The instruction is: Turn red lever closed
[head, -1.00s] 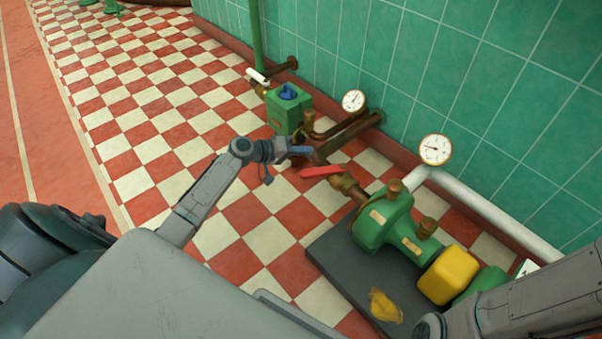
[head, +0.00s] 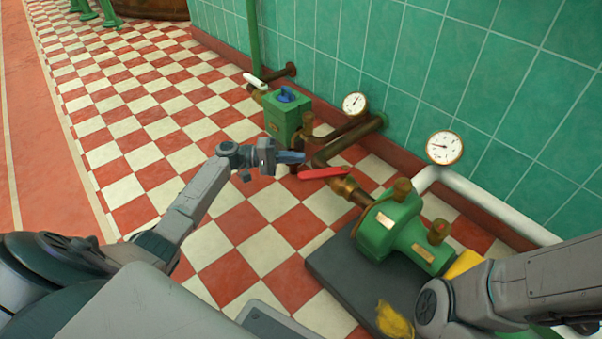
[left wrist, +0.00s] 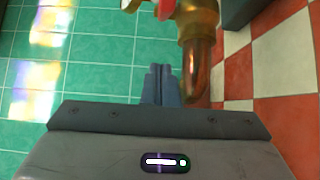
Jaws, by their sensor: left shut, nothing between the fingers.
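The red lever (head: 324,172) sits on the brass and copper pipe beside the green pump (head: 392,222) in the head view. It points left, lying roughly across the picture. My left gripper (head: 300,157) is shut and empty, its fingertips just left of and slightly above the lever's free end in the picture. I cannot tell whether they touch. In the left wrist view my shut fingers (left wrist: 162,72) point toward the tiled wall, with the brass valve body (left wrist: 196,14) and copper pipe (left wrist: 197,72) to their right. Only a bit of red shows at the top edge there. My right gripper is out of view.
A green box with a blue knob (head: 283,116) stands behind my left gripper. A white-handled valve (head: 254,81) is beyond it. Two gauges (head: 444,147) stand before the green tiled wall. A yellow cloth (head: 393,320) lies on the dark pump base (head: 335,262). The checkered floor at left is clear.

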